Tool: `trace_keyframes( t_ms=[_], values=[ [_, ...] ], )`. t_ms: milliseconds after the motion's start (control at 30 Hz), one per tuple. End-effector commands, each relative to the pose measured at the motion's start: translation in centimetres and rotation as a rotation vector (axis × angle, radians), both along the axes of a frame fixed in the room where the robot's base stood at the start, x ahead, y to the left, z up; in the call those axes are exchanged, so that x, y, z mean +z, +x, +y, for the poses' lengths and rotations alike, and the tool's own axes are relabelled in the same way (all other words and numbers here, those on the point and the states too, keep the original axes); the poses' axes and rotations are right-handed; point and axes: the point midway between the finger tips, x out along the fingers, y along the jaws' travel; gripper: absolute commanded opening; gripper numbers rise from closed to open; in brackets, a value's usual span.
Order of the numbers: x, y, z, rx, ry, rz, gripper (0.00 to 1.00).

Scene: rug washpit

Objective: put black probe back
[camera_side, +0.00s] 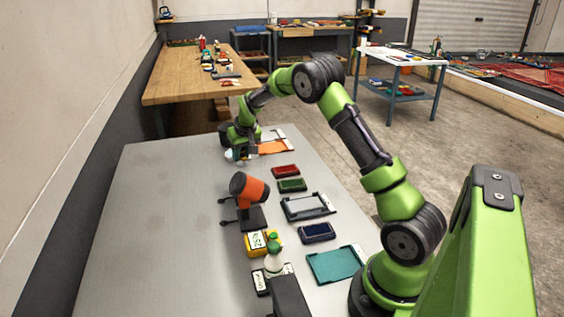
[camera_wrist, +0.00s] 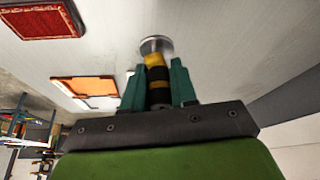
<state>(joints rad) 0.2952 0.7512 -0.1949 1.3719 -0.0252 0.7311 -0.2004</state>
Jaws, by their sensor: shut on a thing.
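My gripper (camera_wrist: 158,88) has two teal fingers, shut on a black cylindrical probe (camera_wrist: 157,96) with yellow bands. A round grey-white disc (camera_wrist: 156,44) shows at the probe's far end; I cannot tell whether it is part of the probe or a separate thing under it. In the side view my gripper (camera_side: 238,157) is low over the far end of the grey table (camera_side: 165,210), left of an orange mat (camera_side: 274,146). The probe is too small and hidden there to make out clearly.
On the table are a red pad (camera_side: 285,171), a green pad (camera_side: 292,185), a grey tray (camera_side: 307,206), a dark blue pad (camera_side: 317,232), a teal mat (camera_side: 335,265), an orange-black tool (camera_side: 249,188) and a yellow box (camera_side: 258,243). The table's left half is clear.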

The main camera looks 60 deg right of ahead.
Motion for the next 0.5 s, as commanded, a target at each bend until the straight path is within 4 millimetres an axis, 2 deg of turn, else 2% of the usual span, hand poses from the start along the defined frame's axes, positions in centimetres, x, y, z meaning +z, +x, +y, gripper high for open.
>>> trace_keyframes(
  t_ms=[33,267,500],
  values=[
    [-0.9,0.0,0.0,-0.001,0.001,0.001,0.0],
    [-2.8,0.0,-0.1,-0.002,-0.001,-0.001,0.0],
    [-5.9,-0.1,-0.1,-0.002,0.0,0.0,0.0]
  ],
)
